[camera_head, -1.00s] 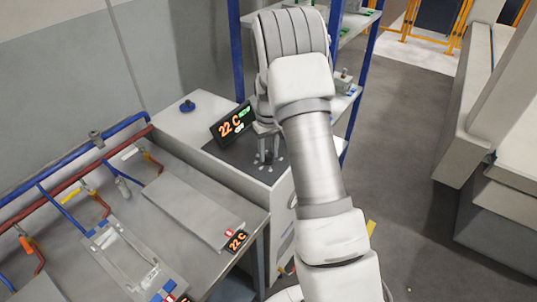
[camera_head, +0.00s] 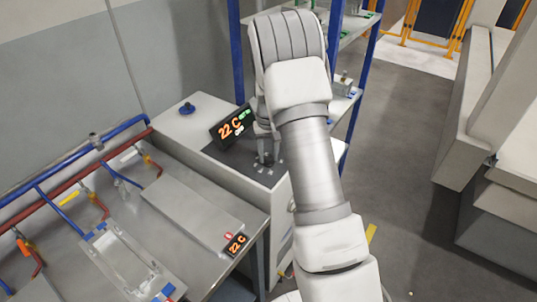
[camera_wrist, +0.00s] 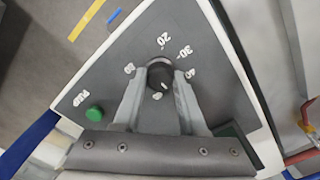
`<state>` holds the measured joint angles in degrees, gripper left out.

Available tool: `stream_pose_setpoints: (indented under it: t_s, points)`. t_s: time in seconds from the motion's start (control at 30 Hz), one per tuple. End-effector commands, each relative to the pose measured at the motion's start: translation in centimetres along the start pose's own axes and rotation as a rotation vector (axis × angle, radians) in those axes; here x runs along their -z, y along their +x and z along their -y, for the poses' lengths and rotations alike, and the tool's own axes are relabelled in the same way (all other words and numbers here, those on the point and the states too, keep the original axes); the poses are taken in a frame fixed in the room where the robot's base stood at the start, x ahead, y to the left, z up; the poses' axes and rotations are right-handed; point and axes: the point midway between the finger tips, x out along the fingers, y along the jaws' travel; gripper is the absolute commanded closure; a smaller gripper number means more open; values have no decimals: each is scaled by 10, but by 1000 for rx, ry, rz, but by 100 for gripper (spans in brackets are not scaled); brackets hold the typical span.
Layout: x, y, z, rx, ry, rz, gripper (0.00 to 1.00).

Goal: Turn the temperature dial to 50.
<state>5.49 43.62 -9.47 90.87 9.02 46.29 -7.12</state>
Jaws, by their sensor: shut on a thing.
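The dark round temperature dial (camera_wrist: 160,77) sits on a grey panel in the wrist view, with white numbers around it. I can read 20 and 30 beyond it; the other numbers are too small or tilted to read surely. My gripper (camera_wrist: 158,80) is shut on the dial, one finger on each side. In the head view my gripper (camera_head: 267,158) reaches down to the panel and mostly hides the dial. A black display (camera_head: 232,125) behind it shows 22 C in orange; its smaller text is unclear.
A green button (camera_wrist: 94,113) sits on the panel near the dial. A blue knob (camera_head: 187,108) stands on the cabinet top. A steel bench (camera_head: 185,215) with pipes is at left, a blue-framed shelf (camera_head: 342,105) behind my arm. Open floor lies to the right.

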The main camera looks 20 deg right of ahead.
Motion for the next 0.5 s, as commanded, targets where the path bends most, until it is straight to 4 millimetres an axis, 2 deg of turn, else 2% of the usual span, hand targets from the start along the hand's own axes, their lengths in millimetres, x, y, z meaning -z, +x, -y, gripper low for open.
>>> stream_pose_setpoints:
  t_s: [0.03,0.17,0.2,0.5]
  points:
    - [1,-1,0,0,0,-3,55]
    - [1,-1,0,0,-1,-3,32]
    - [1,-1,0,0,-1,-2,29]
    - [0,-2,0,0,-1,-2,29]
